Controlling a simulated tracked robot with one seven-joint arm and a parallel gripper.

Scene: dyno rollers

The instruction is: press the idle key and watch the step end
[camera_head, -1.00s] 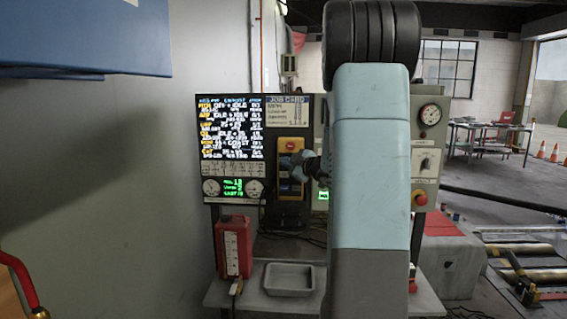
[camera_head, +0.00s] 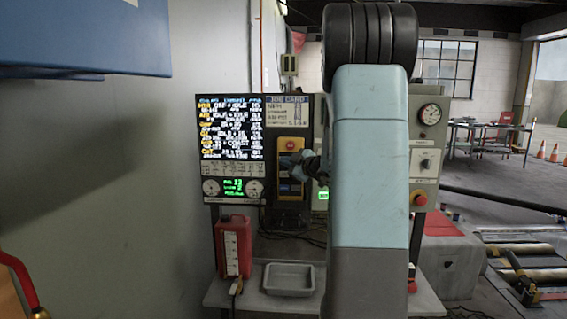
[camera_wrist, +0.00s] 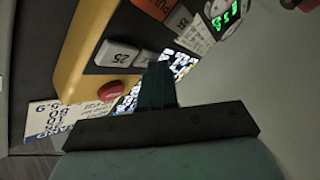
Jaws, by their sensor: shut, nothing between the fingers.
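The yellow-edged key box (camera_head: 291,143) hangs on the front of the console, with a red button at its top. In the wrist view the box's yellow edge (camera_wrist: 95,45) runs along a dark face. That face carries a red button (camera_wrist: 116,90), a pale key marked 25 (camera_wrist: 118,53), another pale key (camera_wrist: 179,19) and an orange key (camera_wrist: 155,8). I cannot read which one is the idle key. My gripper (camera_wrist: 158,84) is shut and empty, its tips over the box's face. Whether they touch a key cannot be told.
The lit screen (camera_head: 231,128) with lines of text and a green readout (camera_head: 233,184) is left of the box. A red container (camera_head: 233,246) and an empty grey tray (camera_head: 289,279) stand on the shelf below. A panel with a red knob (camera_head: 420,199) is at right.

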